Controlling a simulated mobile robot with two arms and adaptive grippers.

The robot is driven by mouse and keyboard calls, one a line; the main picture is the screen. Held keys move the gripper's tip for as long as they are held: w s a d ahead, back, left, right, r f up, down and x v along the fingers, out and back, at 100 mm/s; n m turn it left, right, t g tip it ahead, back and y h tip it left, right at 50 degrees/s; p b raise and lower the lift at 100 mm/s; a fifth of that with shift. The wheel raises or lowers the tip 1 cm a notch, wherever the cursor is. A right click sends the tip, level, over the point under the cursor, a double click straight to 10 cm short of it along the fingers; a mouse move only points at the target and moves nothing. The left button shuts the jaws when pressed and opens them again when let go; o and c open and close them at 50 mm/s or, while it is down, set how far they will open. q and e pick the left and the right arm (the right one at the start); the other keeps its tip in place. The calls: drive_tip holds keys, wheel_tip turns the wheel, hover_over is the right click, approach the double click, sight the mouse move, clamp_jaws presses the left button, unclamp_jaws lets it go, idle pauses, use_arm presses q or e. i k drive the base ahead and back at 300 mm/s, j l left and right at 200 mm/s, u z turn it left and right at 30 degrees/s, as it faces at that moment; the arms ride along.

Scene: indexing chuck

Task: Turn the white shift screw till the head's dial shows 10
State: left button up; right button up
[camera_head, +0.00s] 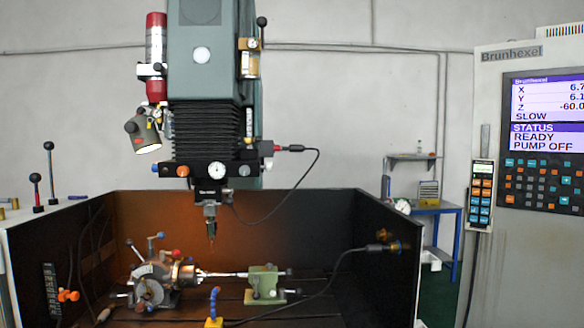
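The milling head stands upright in the middle of the view. A round dial (217,170) with a white face sits on its dark lower block; its reading is too small to tell. A larger white disc (202,55) sits on the green upper housing. I cannot tell for sure which white part is the shift screw. Neither of my grippers is in view.
Below the spindle, an indexing chuck (155,283) and a green tailstock (264,284) stand inside a dark-walled enclosure (335,220). A lamp (143,132) hangs left of the head. A black cable loops to its right. A control panel (545,140) stands at far right.

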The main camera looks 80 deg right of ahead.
sight(268, 167)
drive_tip(key=z, duration=2.05)
drive_tip(key=i+l+u, duration=0.1)
drive_tip(key=l, duration=1.15)
drive_tip(key=i+u, duration=0.05)
